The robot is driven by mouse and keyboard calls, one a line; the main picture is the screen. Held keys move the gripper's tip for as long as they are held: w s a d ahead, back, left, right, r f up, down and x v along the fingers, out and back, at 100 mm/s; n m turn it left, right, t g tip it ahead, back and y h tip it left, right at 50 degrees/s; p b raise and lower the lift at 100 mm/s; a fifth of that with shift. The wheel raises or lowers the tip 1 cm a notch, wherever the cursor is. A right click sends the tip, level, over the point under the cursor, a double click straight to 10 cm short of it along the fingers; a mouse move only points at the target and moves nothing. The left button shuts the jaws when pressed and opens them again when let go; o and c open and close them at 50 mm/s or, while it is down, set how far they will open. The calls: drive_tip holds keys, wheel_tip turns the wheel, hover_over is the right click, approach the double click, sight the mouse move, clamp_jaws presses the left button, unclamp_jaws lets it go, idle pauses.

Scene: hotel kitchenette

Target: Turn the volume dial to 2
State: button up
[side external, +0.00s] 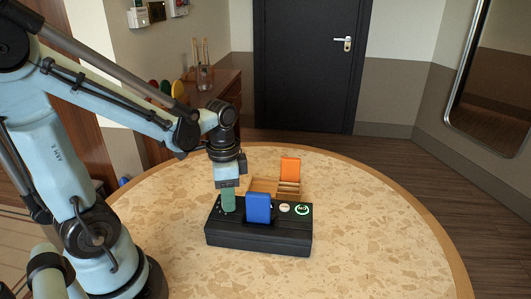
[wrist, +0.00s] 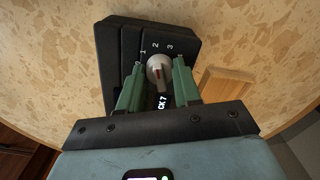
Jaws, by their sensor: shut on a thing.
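In the side view my gripper (side external: 228,201) reaches down to the left end of the black box (side external: 258,238), where the fingers hide the dial.
A blue upright block (side external: 258,208) stands in the box, right beside my gripper. Right of it are a pale round part (side external: 284,208) and a green-lit ring (side external: 302,209). Behind is a wooden rack (side external: 263,185) with an orange block (side external: 290,169). The table's right side is clear.

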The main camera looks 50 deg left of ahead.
idle(0.3)
drive_tip(key=o, duration=1.1)
drive_tip(key=shift+c, duration=0.2)
wheel_tip(320, 180, up, 12)
drive_tip(key=shift+f, duration=6)
